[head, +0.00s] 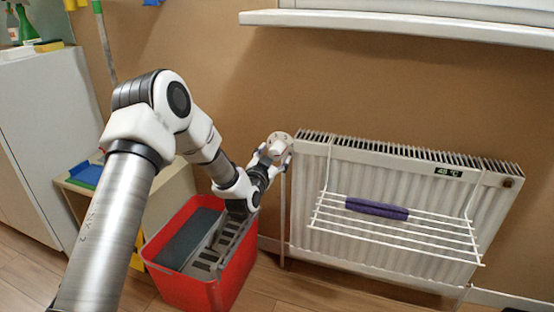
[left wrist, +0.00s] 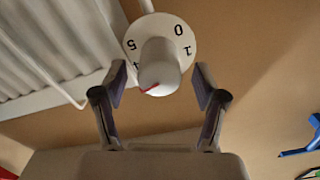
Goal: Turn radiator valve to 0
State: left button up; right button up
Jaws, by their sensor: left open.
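The radiator valve (head: 279,144) sits at the upper left corner of the white radiator (head: 350,170). In the left wrist view its white dial (left wrist: 165,30) shows the numbers 5, 0 and 1, with part of another number at the lower left. The knob (left wrist: 158,68) has a red mark on its lower front. My left gripper (head: 270,153) is at the valve in the head view. In the left wrist view its open fingers (left wrist: 160,85) stand on either side of the knob, with gaps visible. My right gripper is in neither view.
A drying rack (head: 400,236) with a rolled purple towel (head: 377,209) hangs on the radiator. A display (head: 449,172) reads about 48 °C. A red bin (head: 190,292) stands below my left arm. A white shelf (head: 400,27) juts out above, and a white cabinet (head: 45,130) stands at left.

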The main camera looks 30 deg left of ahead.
pick_arm(q)
jog(key=shift+x, duration=1.25)
jog(key=c, duration=1.2)
jog(key=shift+o, duration=0.2)
